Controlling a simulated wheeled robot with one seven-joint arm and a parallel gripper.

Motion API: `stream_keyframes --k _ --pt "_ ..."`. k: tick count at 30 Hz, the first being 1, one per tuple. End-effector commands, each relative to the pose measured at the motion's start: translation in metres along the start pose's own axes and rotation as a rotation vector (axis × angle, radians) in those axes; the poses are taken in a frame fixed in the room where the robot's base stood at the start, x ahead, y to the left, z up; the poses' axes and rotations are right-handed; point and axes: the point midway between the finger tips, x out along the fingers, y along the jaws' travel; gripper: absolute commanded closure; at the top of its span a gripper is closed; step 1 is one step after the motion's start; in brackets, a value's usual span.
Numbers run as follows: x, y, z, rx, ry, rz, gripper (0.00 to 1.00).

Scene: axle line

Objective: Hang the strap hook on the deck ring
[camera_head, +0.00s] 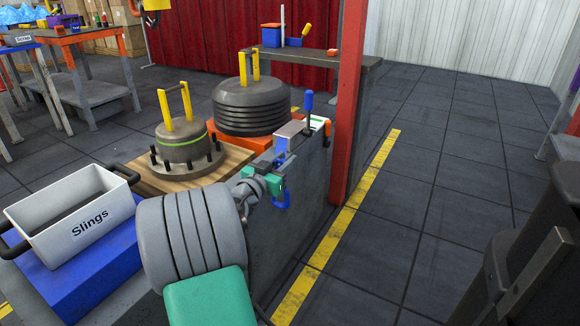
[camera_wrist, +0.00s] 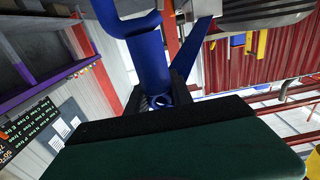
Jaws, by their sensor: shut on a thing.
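My gripper (camera_head: 278,178) is shut on the blue strap hook (camera_head: 283,201), beside the upper edge of the grey deck wall. In the wrist view, the thick curved blue hook (camera_wrist: 146,58) fills the upper middle, and a small blue loop (camera_wrist: 160,101) shows at its lower end by the dark jaws. A narrow blue band (camera_wrist: 196,46) runs up to the right of it. My arm hides part of the deck in the head view. I cannot make out the deck ring in either view, so I cannot tell whether the hook touches it.
A white Slings bin (camera_head: 72,222) stands at the left. Two dark weights with yellow handles (camera_head: 183,142) (camera_head: 252,104) stand behind my gripper. A red post (camera_head: 346,100) rises to the right of it. The floor right of the yellow line (camera_head: 340,225) is largely clear.

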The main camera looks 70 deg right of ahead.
Motion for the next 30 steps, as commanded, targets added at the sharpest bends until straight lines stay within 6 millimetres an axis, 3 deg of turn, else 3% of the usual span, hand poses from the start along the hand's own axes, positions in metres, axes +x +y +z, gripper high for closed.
stream_keyframes --k 24,30 --pt "0.0 -0.056 -0.003 0.005 0.006 0.0 1.0" --pt "0.0 -0.054 0.003 0.004 0.005 0.001 1.0"
